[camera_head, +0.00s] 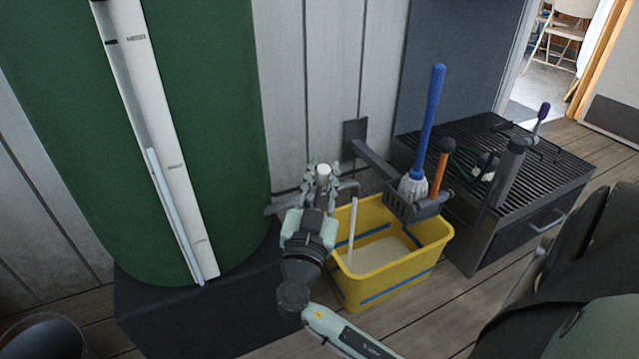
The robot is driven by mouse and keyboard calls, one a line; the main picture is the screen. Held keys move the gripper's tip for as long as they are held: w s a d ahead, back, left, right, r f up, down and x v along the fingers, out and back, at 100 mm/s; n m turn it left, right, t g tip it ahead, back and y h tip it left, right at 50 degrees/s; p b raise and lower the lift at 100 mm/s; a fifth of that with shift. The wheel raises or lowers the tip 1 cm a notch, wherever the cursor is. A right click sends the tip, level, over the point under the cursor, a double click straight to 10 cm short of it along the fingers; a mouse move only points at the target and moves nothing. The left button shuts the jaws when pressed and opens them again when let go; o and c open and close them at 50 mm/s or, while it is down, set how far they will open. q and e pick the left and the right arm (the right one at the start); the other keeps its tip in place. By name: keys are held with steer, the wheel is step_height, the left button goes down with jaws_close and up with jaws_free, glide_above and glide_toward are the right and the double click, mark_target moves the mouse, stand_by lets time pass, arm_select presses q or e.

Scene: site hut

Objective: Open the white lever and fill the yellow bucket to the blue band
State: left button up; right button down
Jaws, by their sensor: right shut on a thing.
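My right gripper (321,188) is shut on the white lever (323,171), whose pale tip shows between the fingers beside the green tank (215,110). A grey spout (349,187) reaches from there over the yellow bucket (388,283). A pale stream (352,232) falls from the spout into the bucket's left side. Pale liquid (377,254) covers the bucket's bottom, with its surface below the blue band (372,235) on the inner wall. Blue marks also show on the outside. The gripper hides most of the lever. My left gripper is out of view.
A wall-mounted holder (418,207) with a blue-handled mop (430,120) and an orange-handled tool (440,172) overhangs the bucket's back right. A dark slatted bench (540,165) stands at right. A tall gauge strip (160,140) runs down the tank. Plank floor (440,310) lies bare in front.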

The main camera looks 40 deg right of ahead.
steer(key=shift+s+a+f+m+h+b, duration=0.1)
steer(key=shift+s+f+m+h+b, duration=0.2)
steer(key=shift+b, duration=0.3)
steer(key=shift+s+f+m+h+b, duration=0.1)
steer(key=shift+s+m+h+b, duration=0.1)
steer(key=shift+s+m+b, duration=0.3)
steer(key=shift+s+a+f+m+h+b, duration=0.1)
steer(key=shift+s+m+h+b, duration=0.2)
steer(key=shift+s+h+b, duration=0.25)
steer(key=c, duration=1.3)
jaws_free()
steer(key=shift+w, duration=0.1)
steer(key=shift+c, duration=0.2)
step_height(320, 180, up, 10)
